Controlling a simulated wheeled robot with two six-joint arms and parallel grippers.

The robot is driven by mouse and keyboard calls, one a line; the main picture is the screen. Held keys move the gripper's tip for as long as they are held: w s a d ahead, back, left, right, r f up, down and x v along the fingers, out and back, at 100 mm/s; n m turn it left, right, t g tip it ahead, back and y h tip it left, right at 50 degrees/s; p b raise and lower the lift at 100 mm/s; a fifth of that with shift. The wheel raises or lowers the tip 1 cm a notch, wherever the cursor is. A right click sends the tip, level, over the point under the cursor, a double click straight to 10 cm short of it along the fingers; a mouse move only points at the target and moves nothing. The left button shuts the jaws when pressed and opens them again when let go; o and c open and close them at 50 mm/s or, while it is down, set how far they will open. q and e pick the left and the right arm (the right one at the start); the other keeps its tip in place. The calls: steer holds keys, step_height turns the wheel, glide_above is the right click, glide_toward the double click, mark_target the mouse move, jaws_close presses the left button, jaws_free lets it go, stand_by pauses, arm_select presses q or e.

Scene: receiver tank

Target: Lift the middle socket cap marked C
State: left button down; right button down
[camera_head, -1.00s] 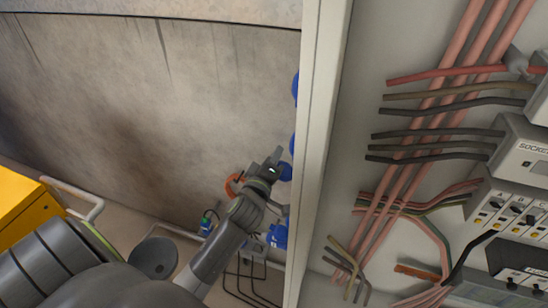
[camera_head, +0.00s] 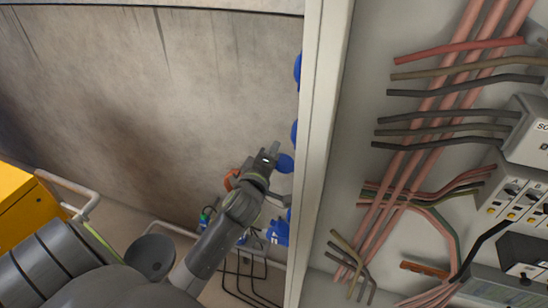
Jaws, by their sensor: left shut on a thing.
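Several blue socket parts show along the left edge of a pale cabinet, partly hidden behind it: one at the top (camera_head: 298,68), one below it (camera_head: 294,131) and a round blue cap (camera_head: 286,164) beside my left gripper (camera_head: 271,153). A larger blue socket (camera_head: 278,233) is lower down. My left gripper is shut on the round blue cap, at its left side; its fingers hide the exact contact. No letter C can be read on any cap from here. My right gripper is not in view.
The pale cabinet edge (camera_head: 318,150) stands close to the right of my left gripper. Inside the open cabinet are red and grey cables (camera_head: 440,90) and switches. An orange-red part (camera_head: 231,180) is left of my wrist. A yellow box (camera_head: 20,205) with a pipe rail stands at far left.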

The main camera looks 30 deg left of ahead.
arm_select(q)
steer(key=shift+a+f+n+b, duration=0.1)
steer(key=shift+f+n+b, duration=0.75)
steer(key=shift+n+b, duration=0.7)
steer(key=shift+a+f+n+b, duration=0.1)
steer(key=shift+f+n+b, duration=0.7)
steer(key=shift+n+b, duration=0.7)
steer(key=c, duration=1.6)
jaws_free()
steer(key=shift+f, duration=0.1)
steer(key=shift+s, duration=0.1)
